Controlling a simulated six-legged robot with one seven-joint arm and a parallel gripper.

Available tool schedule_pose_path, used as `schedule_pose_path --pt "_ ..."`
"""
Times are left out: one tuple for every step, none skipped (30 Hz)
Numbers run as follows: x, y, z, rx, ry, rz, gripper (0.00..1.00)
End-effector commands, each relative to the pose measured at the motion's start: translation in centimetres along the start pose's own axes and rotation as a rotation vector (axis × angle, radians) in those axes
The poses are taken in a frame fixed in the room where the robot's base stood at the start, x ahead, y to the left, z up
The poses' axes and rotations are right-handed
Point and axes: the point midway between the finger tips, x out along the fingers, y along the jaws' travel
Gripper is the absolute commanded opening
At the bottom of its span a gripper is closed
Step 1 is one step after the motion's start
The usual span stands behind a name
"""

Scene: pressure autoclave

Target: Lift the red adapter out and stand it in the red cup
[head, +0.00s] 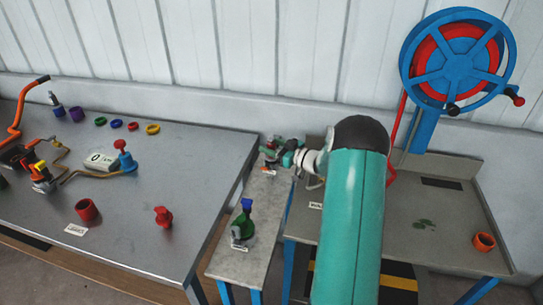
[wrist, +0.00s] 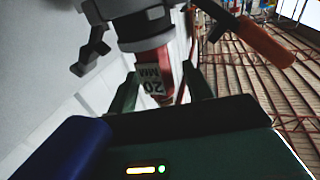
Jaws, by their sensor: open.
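The red cup (head: 87,210) stands near the front of the large grey table at left, with a small label before it. A red piece marked "20 MM" (wrist: 168,88), which looks like the red adapter, shows in the wrist view under a dark grey collar (wrist: 145,28). My gripper (wrist: 160,90) is open, its two green fingers on either side of the red piece. I cannot tell if they touch it. In the head view my gripper (head: 283,156) is small at the far end of the narrow bench, where the red piece is hardly discernible.
The narrow bench (head: 225,263) carries a green and blue fixture (head: 244,222). A red knobbed part (head: 162,216) and a gauge box (head: 103,161) are on the large table (head: 140,255). An orange cup (head: 484,241) and a blue handwheel (head: 460,62) are at right.

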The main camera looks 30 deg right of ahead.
Motion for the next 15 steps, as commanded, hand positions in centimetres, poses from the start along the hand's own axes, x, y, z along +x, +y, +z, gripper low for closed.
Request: schedule_pose_path --pt "-0.02 0.01 0.0 0.0 0.0 0.0 0.51" --pt "-0.03 0.0 0.0 0.0 0.0 0.0 0.51" --pt "-0.03 0.0 0.0 0.0 0.0 0.0 0.51" --pt "-0.04 0.0 -0.01 0.0 0.0 0.0 0.49" --pt "-0.04 -0.01 0.0 0.0 0.0 0.0 0.43" --pt "-0.05 -0.01 -0.01 0.0 0.0 0.0 0.35" --pt "-0.05 -0.01 -0.01 0.0 0.0 0.0 0.29" --pt "-0.05 -0.01 -0.01 0.0 0.0 0.0 0.23" --pt "-0.05 -0.01 -0.01 0.0 0.0 0.0 0.15" --pt "-0.06 -0.01 -0.01 0.0 0.0 0.0 0.09" --pt "-0.06 -0.01 -0.01 0.0 0.0 0.0 0.03" --pt "-0.06 -0.01 -0.01 0.0 0.0 0.0 0.0" --pt "-0.05 0.0 -0.08 -0.001 0.001 0.0 0.0" --pt "-0.05 0.0 -0.07 -0.001 0.001 0.0 0.0" --pt "-0.05 0.0 -0.08 -0.001 0.001 0.0 0.0"
